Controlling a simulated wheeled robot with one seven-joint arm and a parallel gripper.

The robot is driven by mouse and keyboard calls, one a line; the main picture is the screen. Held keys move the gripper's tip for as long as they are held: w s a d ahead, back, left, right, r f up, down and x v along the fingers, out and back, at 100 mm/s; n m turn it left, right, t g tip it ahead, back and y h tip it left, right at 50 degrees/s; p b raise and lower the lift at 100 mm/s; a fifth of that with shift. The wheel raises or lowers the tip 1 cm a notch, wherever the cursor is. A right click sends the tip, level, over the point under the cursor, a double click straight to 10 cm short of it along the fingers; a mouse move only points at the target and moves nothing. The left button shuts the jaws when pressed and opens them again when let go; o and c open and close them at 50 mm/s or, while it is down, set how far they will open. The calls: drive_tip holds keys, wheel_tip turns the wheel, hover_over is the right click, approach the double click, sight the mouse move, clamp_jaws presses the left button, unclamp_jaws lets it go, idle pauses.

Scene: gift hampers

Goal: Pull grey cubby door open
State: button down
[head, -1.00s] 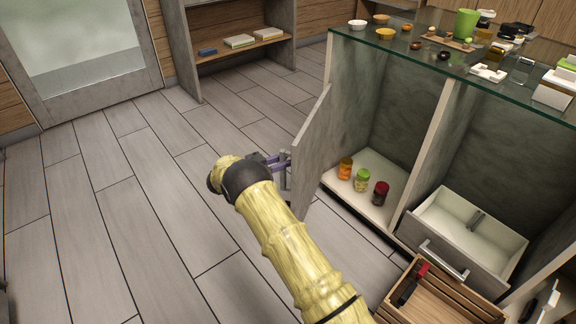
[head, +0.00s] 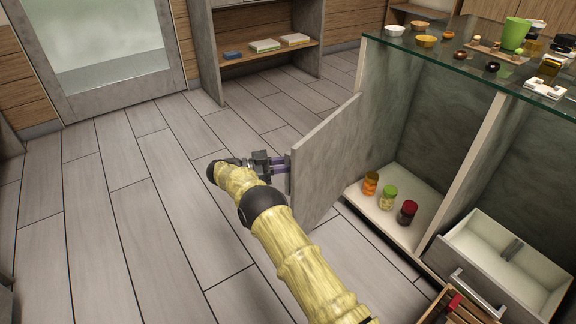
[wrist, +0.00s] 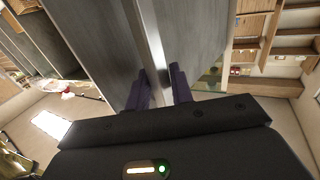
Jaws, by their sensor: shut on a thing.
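The grey cubby door (head: 325,160) stands swung out from the cabinet, and the cubby behind it is open to view. My gripper (head: 284,168) is at the door's free edge in the head view, with its purple fingers at the handle side. In the wrist view my gripper (wrist: 164,88) has its two fingers shut on the pale metal door handle (wrist: 148,35), one on each side, with the grey door panel (wrist: 98,45) behind. The handle is mostly hidden by the gripper and door edge in the head view.
Three jars stand on the cubby floor: orange (head: 370,183), green-lidded (head: 388,197) and dark red (head: 407,212). An open drawer (head: 462,283) and a wooden crate (head: 473,302) are at the lower right. A glass top (head: 455,65) holds small items. The floor at left is clear.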

drive_tip(key=shift+w+d+r, duration=0.2)
drive_tip(key=shift+w+d, duration=0.05)
drive_tip(key=shift+d, duration=0.2)
drive_tip(key=c, duration=1.4)
unclamp_jaws()
drive_tip(key=shift+o, duration=0.2)
drive_tip(key=shift+a+f, duration=0.1)
drive_tip(key=shift+f, duration=0.05)
drive_tip(key=shift+a, duration=0.15)
